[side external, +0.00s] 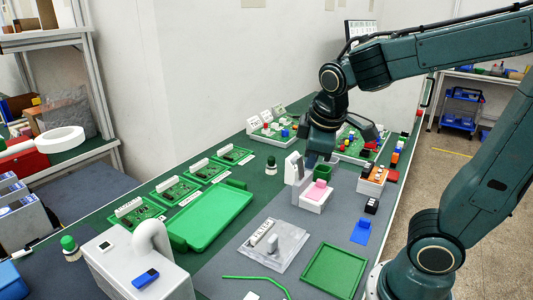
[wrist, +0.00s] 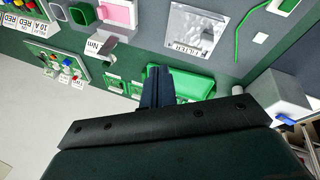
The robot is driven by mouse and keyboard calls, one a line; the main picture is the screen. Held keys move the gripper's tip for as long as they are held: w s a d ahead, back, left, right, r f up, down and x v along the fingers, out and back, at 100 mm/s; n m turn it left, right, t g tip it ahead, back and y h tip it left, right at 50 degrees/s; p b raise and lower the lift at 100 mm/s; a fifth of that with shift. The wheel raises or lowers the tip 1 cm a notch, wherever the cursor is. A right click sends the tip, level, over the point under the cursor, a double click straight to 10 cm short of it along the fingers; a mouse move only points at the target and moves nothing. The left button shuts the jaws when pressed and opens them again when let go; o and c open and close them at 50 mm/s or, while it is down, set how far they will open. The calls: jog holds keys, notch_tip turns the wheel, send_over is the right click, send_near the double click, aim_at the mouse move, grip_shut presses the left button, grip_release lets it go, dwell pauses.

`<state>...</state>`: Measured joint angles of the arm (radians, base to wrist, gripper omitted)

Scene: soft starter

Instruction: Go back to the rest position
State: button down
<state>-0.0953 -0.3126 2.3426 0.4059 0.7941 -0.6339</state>
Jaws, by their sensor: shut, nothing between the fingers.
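My gripper (side external: 312,160) is at the end of my arm, above the back of the table, close behind the white stand with the pink block (side external: 318,190). In the wrist view its two dark blue fingers (wrist: 157,86) are together with nothing between them. The wrist view shows the table tilted, with the green tray (wrist: 194,84) beyond the fingertips. From the side, the fingertips are partly hidden against my dark wrist and the things behind, and I cannot tell their exact height above the table.
Several green circuit boards (side external: 175,190) line the table's left edge beside the green tray (side external: 208,217). Trays of coloured parts (side external: 360,143) lie behind my gripper. Bare grey mat separates the fixtures.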

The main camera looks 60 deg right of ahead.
jog(key=s+a+r+m+t+y, duration=0.2)
jog(key=s+a+m, duration=0.2)
jog(key=s, duration=0.4)
jog(key=shift+s+a+m+y, duration=0.3)
jog(key=shift+a+y, duration=0.1)
jog(key=shift+a, duration=0.35)
